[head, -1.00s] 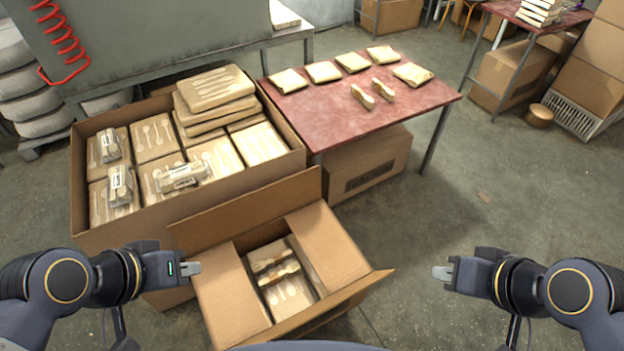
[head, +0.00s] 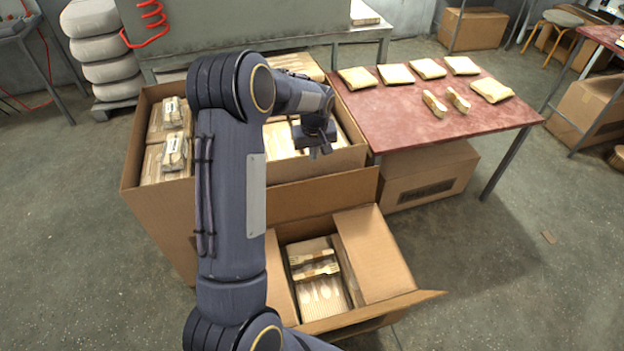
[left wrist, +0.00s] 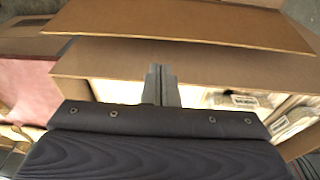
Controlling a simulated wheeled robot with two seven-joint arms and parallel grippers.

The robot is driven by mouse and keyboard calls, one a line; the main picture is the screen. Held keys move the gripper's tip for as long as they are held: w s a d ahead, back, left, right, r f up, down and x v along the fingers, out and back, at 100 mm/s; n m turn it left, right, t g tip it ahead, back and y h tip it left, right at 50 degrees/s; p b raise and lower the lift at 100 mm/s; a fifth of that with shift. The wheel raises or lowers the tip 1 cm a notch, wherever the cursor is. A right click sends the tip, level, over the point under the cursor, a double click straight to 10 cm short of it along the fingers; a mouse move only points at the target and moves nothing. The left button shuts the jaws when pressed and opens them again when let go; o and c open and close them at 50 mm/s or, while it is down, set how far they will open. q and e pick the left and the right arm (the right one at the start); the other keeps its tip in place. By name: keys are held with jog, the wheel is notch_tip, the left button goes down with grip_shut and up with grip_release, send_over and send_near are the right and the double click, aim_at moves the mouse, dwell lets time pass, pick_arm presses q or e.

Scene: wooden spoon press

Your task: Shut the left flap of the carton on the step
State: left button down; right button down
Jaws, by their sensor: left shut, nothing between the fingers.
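The small open carton (head: 372,318) is low at the bottom centre of the head view, with packs of wooden cutlery (head: 318,280) inside. Its left flap (head: 279,292) is mostly hidden behind my left arm; only a strip shows, so its angle cannot be told. The right flap (head: 374,252) slants over the right side of the opening. The back flap (head: 320,197) stands up. My left gripper (head: 318,152) is shut and empty, above the big carton's near side, behind the small carton. Its fingers also show in the left wrist view (left wrist: 161,75). My right gripper is out of view.
The big carton (head: 155,225), holding cutlery packs, stands directly behind the small one. A red table (head: 440,120) with several paper packs is to its right, a closed carton (head: 430,177) beneath it.

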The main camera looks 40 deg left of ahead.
pick_arm(q)
jog(key=f, duration=0.4)
jog(key=w+a+f, duration=0.1)
jog(key=f, duration=0.3)
jog(key=w+a+f, duration=0.1)
jog(key=f, duration=0.3)
jog(key=shift+w+a+f, duration=0.2)
jog(key=shift+a+f, duration=0.05)
jog(key=shift+s+d, duration=0.1)
